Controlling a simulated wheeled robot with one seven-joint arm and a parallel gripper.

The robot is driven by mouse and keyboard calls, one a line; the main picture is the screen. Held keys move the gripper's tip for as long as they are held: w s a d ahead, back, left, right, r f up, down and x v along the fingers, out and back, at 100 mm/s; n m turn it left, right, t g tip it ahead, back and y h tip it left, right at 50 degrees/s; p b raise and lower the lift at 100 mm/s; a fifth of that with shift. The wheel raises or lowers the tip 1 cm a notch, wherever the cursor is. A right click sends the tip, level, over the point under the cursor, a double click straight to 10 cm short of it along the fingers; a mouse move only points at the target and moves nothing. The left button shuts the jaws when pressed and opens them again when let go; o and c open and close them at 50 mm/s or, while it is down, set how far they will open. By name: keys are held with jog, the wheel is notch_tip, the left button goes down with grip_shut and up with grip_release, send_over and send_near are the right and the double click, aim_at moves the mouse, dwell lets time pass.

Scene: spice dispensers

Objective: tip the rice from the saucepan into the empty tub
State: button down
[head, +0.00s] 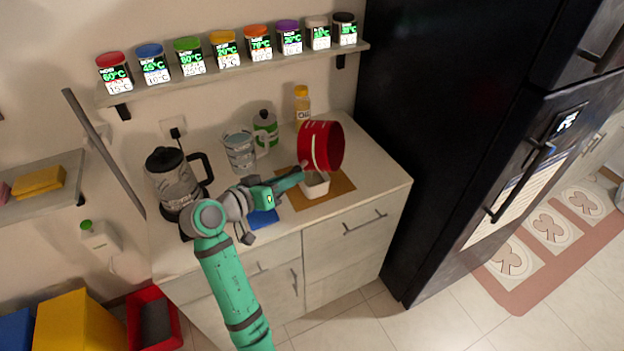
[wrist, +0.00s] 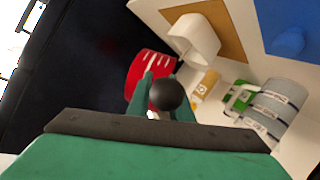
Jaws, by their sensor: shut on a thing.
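The red saucepan (head: 322,146) is held in the air, tilted well over on its side, above and slightly behind the white tub (head: 316,187). My gripper (head: 298,176) is shut on the saucepan's handle. In the wrist view, the saucepan (wrist: 148,68) shows beyond my gripper's fingers (wrist: 160,88), with a dark round knob between them. The white tub (wrist: 195,36) stands on the counter on a brown mat (head: 340,186). I cannot make out rice in the saucepan or the inside of the tub.
A kettle (head: 176,182), a striped grey container (head: 240,152), a green-and-white container (head: 265,128) and an oil bottle (head: 302,104) stand around the counter. A blue item (head: 262,218) lies left of the mat. A spice shelf (head: 225,75) hangs above. A black fridge (head: 450,120) stands at right.

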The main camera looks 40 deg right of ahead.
jog(key=shift+w+a, duration=0.25)
jog(key=shift+w, duration=0.05)
jog(key=shift+s+d, duration=0.15)
jog(key=shift+a+n, duration=0.2)
jog(key=shift+n, duration=0.1)
jog(key=shift+w, duration=0.2)
jog(key=shift+s+d, duration=0.1)
jog(key=shift+w, duration=0.2)
jog(key=shift+f+g, duration=0.1)
jog(key=shift+g, duration=0.2)
jog(key=shift+s, duration=0.1)
